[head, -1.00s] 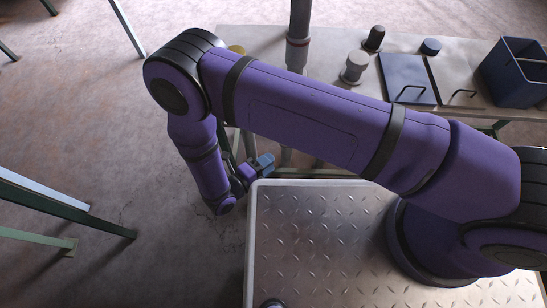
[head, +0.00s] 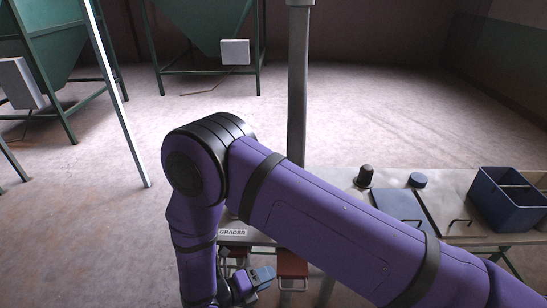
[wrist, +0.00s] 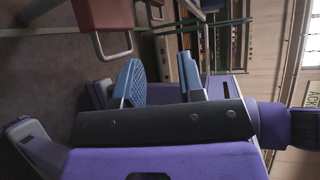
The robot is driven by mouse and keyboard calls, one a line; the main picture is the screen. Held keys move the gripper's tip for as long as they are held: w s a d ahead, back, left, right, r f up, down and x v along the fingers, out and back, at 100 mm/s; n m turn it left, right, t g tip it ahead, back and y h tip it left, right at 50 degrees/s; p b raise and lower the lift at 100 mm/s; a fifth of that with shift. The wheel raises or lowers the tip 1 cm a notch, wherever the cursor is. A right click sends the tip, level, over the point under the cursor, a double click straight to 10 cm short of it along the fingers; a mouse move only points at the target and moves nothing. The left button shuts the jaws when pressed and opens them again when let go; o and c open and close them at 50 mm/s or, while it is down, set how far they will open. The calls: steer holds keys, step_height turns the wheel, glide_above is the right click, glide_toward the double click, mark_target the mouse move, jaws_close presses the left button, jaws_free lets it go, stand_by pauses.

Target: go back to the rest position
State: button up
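My gripper (head: 256,282) hangs low at the bottom of the head view, at the end of my purple arm, in front of the bench. In the wrist view my gripper (wrist: 161,82) shows its two blue finger pads standing apart. I see nothing held between them. The gripper is tilted sideways in the wrist view. My arm hides part of the bench in the head view.
A "GRADER" label (head: 232,232) and a red-topped piece (head: 292,264) are near my gripper. Green hoppers (head: 205,25) stand behind; floor between is open.

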steer(key=w+d+r+m+g+y, duration=0.25)
steer(key=d+r+m, duration=0.3)
steer(key=r, duration=0.45)
steer(key=w+d+r+m+g+y, duration=0.1)
steer(key=w+d+r+m+g, duration=0.2)
steer(key=d+r+m, duration=0.55)
steer(key=w+d+r+m+g+y, duration=0.1)
steer(key=w+d+r+m+g, duration=0.3)
steer(key=r, duration=0.9)
steer(key=s+d+r+m+t+y, duration=0.1)
steer(key=s+d+r+m+y, duration=0.25)
steer(key=r+m, duration=0.25)
steer(key=s+d+r+m+t+y, duration=0.1)
steer(key=s+d+r+m+y, duration=0.1)
steer(key=s+d+r+m, duration=0.35)
steer(key=s+d+r+m+t+y, duration=0.3)
steer(key=s+d+r+m+t, duration=0.2)
steer(key=s+m, duration=0.5)
steer(key=shift+s+d+r+m, duration=0.25)
steer(key=shift+d+r+m, duration=0.2)
steer(key=shift+r, duration=0.45)
